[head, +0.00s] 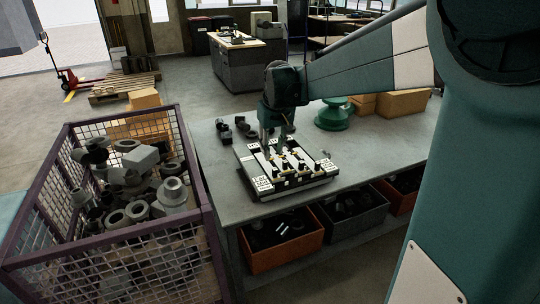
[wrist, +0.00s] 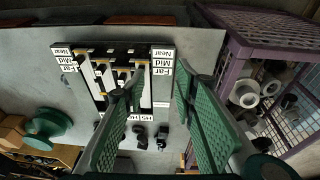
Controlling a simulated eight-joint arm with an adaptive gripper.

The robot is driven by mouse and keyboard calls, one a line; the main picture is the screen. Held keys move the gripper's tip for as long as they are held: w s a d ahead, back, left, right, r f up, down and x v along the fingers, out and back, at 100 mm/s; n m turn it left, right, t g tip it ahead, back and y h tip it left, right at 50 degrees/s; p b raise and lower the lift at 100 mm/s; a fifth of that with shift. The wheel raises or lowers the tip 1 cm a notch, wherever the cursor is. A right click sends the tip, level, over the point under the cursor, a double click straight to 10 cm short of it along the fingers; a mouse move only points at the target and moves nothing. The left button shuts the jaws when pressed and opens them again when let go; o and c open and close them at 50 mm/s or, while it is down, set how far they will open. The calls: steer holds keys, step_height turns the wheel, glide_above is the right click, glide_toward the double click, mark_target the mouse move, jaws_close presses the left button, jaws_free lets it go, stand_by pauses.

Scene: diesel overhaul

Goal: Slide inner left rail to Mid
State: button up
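A flat panel (head: 258,184) lies on the grey workbench, with several parallel rails carrying dark and yellow sliders. In the wrist view the panel's label strip (wrist: 162,92) reads Near, Mid and Far, and a matching strip (wrist: 67,62) stands on the opposite side. The rails (wrist: 115,56) run between the strips; I cannot tell for certain which is the inner left rail, or its setting. My gripper (head: 273,144) is over the panel's far left part. In the wrist view its green fingers (wrist: 160,78) are apart, with nothing visibly held between them. The left finger hides parts of the rails.
A purple mesh crate (head: 150,232) of metal parts stands left of the workbench (head: 213,160). A green round part (head: 333,116) and cardboard boxes (head: 403,103) lie at the back right. Small dark parts (head: 240,124) lie behind the panel. Bins (head: 283,246) sit below.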

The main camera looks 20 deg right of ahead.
steer(key=w+d+f+g+p, duration=0.1)
steer(key=w+d+f, duration=0.2)
steer(key=w, duration=0.2)
steer(key=w+d+f+p, duration=0.1)
steer(key=w+d+f, duration=0.1)
steer(key=w+d, duration=0.25)
steer(key=g+p, duration=0.2)
glide_above(285, 161)
step_height(285, 161, down, 9)
steer(key=shift+s+a+f, duration=0.1)
steer(key=shift+a, duration=0.05)
steer(key=shift+d+f, duration=0.2)
steer(key=shift+f, duration=0.15)
steer(key=shift+f, duration=0.1)
steer(key=shift+f, duration=3.75)
steer(key=shift+c, duration=0.5)
jaws_close()
